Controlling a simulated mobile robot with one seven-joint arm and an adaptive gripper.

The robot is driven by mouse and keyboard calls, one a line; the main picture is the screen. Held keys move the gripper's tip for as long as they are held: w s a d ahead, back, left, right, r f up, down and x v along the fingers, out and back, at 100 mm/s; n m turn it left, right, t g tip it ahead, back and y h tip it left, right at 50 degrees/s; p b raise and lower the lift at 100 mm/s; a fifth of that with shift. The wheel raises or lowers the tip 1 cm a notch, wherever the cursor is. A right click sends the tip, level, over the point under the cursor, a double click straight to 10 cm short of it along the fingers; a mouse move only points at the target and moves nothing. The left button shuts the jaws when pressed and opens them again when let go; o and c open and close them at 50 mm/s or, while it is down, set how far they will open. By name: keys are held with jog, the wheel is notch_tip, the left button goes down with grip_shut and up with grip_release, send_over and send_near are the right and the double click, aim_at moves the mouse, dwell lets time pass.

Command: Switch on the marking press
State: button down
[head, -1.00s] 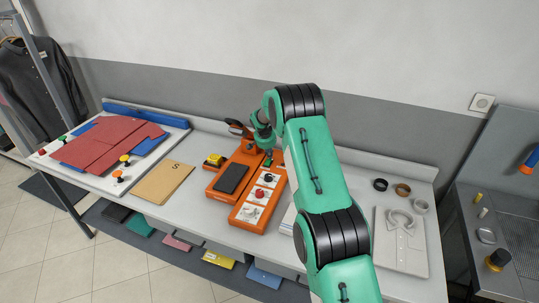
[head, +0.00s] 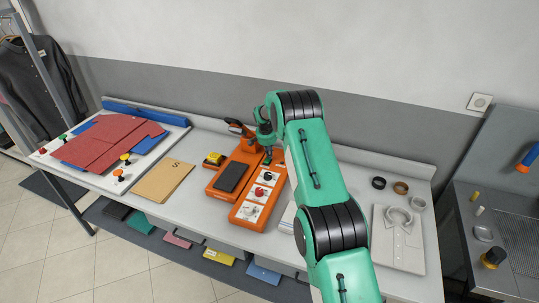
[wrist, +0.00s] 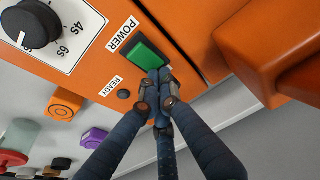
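A black timer dial (wrist: 32,25) is at the upper left of the wrist view. An orange press part (wrist: 285,65) juts out close on the right. A brown folder (head: 162,181) lies left of the press, and a folded grey shirt (head: 398,250) lies right.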

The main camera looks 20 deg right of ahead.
jog(key=shift+s+a+r, duration=0.3)
jog(key=shift+s+a, duration=0.15)
jog(key=shift+a, duration=0.05)
jog(key=shift+r, duration=0.15)
jog(key=shift+w+d+r, duration=0.1)
jog(key=shift+w+r, duration=0.05)
jog(key=shift+r, duration=0.4)
notch_tip(320, 180, up, 12)
jog(key=shift+w+d+r+p, duration=0.15)
jog(key=shift+d+r+p, duration=0.1)
jog(key=shift+p, duration=0.2)
jog(key=shift+r, duration=0.1)
dwell(0.4)
